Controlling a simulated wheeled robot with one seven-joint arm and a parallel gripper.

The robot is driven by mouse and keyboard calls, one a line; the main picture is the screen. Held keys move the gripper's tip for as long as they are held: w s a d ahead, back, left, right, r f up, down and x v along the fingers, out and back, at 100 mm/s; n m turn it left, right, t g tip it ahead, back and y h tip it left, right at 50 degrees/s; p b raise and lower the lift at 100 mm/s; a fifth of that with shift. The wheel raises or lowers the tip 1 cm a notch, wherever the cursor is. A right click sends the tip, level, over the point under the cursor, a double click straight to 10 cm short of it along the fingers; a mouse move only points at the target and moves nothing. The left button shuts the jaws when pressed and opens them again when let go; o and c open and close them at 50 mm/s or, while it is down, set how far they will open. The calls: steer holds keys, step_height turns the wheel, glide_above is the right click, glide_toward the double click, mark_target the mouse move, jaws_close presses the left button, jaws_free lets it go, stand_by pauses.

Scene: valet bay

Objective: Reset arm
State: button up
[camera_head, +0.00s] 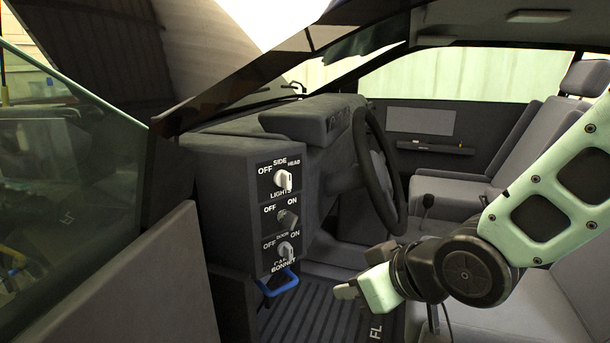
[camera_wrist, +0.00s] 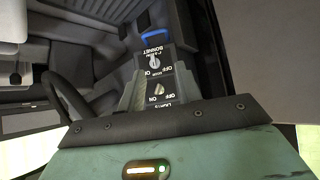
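My gripper (camera_head: 346,290) is inside the car, low over the ribbed floor mat and in front of the driver's seat. In the head view its tip points left, toward the switch panel (camera_head: 263,219), and is apart from it. I see no object at the tip, but the finger gap is too small to make out. My pale green arm comes in from the right, bent at a dark joint. The wrist view shows the panel upside down (camera_wrist: 183,72), beyond my green wrist housing.
The panel carries a lights knob (camera_head: 284,181), a middle knob (camera_head: 287,219), a lower knob (camera_head: 285,250) and a blue bonnet handle (camera_head: 279,285). The steering wheel (camera_head: 373,175) stands above my gripper. Seats are at right; the open door (camera_head: 150,285) is at left.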

steer(key=s+d+g+h, duration=0.3)
steer(key=s+g, duration=0.1)
steer(key=s, duration=0.5)
steer(key=s+d+g+h, duration=0.2)
steer(key=s+d+g, duration=0.15)
steer(key=s, duration=0.55)
step_height(320, 180, up, 24)
steer(key=p, duration=2.5)
steer(key=shift+w+a, duration=0.15)
steer(key=shift+a, duration=0.3)
